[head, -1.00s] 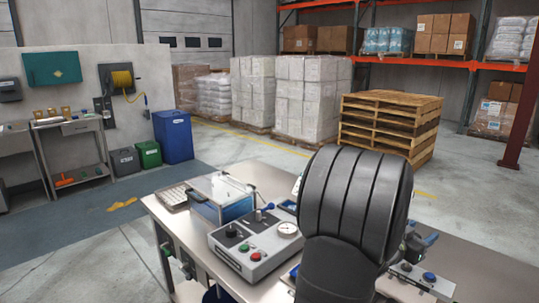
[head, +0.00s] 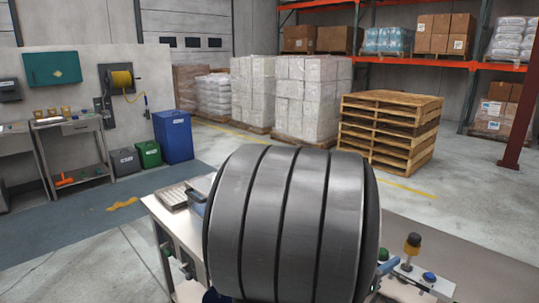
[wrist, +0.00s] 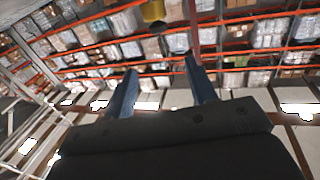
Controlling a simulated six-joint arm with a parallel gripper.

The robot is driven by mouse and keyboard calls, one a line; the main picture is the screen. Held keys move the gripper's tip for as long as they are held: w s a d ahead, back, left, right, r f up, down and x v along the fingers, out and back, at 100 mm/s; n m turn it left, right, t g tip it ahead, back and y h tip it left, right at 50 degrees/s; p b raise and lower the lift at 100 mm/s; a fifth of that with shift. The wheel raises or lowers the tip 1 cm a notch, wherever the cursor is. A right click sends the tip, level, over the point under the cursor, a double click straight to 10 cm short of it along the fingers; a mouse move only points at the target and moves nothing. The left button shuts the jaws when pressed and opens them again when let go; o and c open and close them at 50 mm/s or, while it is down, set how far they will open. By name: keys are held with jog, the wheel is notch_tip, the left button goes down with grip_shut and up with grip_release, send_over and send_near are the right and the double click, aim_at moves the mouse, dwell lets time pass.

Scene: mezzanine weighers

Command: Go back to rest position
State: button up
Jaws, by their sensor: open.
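My gripper (wrist: 163,88) shows in the wrist view with its two blue fingers spread apart and nothing between them. It points toward tall racks and the ceiling, away from the table. In the head view my dark ribbed arm link fills the middle of the table area, and the gripper itself is mostly hidden behind it. The metal worktable (head: 467,262) stands below, its centre covered by my arm.
A keypad-like tray (head: 171,196) lies at the table's left back corner. Stacked wooden pallets (head: 390,128) and wrapped pallet loads (head: 305,98) stand on the floor behind. Orange-beamed racks (head: 425,63) rise at the back. Blue, green and grey bins (head: 173,137) stand at the left wall.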

jog(key=x, duration=1.6)
jog(key=shift+w+d+f, duration=0.15)
jog(key=shift+d, duration=0.2)
notch_tip(320, 180, down, 6)
jog(key=shift+w+d+r, duration=0.1)
jog(key=shift+r, duration=0.05)
jog(key=v, duration=1.8)
jog(key=w+d+r+n+t+y, duration=0.1)
jog(key=w+t+y, duration=0.1)
jog(key=w+y, duration=0.4)
jog(key=shift+w+r+n, duration=0.2)
jog(key=shift+w+n, duration=0.1)
jog(key=shift+w, duration=2.35)
jog(key=shift+d, duration=0.15)
